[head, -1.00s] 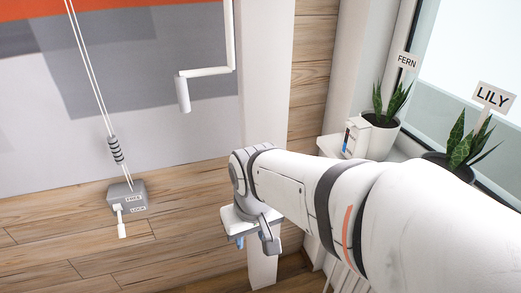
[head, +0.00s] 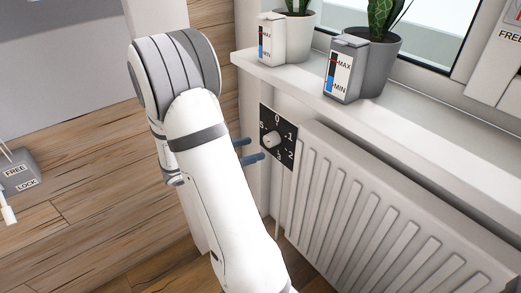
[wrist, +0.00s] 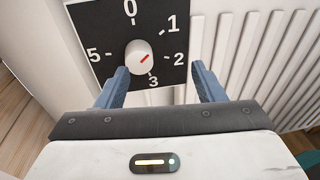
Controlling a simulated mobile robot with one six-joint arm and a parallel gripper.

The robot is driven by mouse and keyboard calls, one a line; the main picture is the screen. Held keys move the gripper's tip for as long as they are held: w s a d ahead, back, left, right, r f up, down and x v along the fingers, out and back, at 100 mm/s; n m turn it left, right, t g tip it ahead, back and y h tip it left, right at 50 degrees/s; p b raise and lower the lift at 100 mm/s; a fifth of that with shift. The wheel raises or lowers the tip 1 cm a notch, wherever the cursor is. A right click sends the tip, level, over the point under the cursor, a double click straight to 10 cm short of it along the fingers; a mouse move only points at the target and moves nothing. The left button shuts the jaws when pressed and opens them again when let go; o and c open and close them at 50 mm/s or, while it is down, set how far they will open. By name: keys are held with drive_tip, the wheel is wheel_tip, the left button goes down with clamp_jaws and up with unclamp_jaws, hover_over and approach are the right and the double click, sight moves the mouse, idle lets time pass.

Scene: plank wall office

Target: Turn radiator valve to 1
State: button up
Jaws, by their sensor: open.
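The radiator valve is a white round knob (wrist: 139,56) on a black square dial plate (wrist: 108,22) with white numbers. In the head view the knob (head: 270,140) sits at the left end of the radiator. My gripper (wrist: 160,68) is open, its two blue fingers pointing toward the plate. The knob lies between the fingers in the picture, nearer the left one, and appears beyond the tips. The gripper (head: 256,148) also shows left of the dial.
The white ribbed radiator (head: 370,215) is right of the dial, under a window sill (head: 300,85) with plant pots and level gauges. A thin pipe runs below the dial. A grey FREE/LOCK box (head: 18,172) is at far left.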

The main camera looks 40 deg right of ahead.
sight(267, 141)
drive_tip(key=d+b, duration=0.1)
drive_tip(key=d, duration=0.2)
drive_tip(key=w+d+f+n+t+h+b, duration=0.1)
drive_tip(key=d, duration=0.2)
drive_tip(key=d+f+n+b, duration=0.1)
drive_tip(key=d, duration=0.2)
drive_tip(key=shift+w+f, duration=0.15)
drive_tip(key=shift+f, duration=0.05)
drive_tip(key=shift+c, duration=0.4)
drive_tip(key=c, duration=0.9)
drive_tip(key=shift+m, duration=0.4)
drive_tip(key=o, duration=1)
